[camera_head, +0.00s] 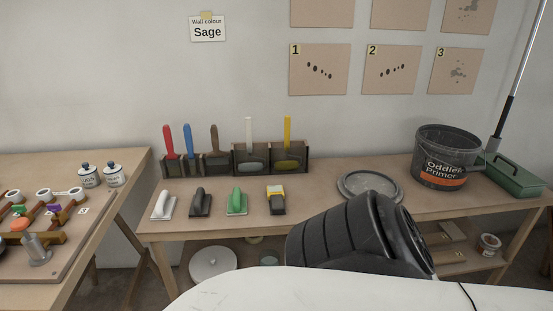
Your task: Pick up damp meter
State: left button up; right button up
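A small yellow and dark grey handheld item (276,200) lies at the front of the wooden workbench (330,177). It may be the damp meter, but it is too small for me to read any display or label. It is the rightmost in a row with a green-handled float (237,201), a black-handled one (200,203) and a white one (163,205). Nothing touches it. Neither of my grippers shows in the head view. A black ribbed link of my own arm stands in front of the bench, right of the yellow item.
Behind the row, dark holders (217,163) carry upright brushes and tools. Another table (110,208) is at left. Bench space is clear between the yellow item and lid.

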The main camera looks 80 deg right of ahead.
aim_at(275, 195)
jog(key=z, duration=2.5)
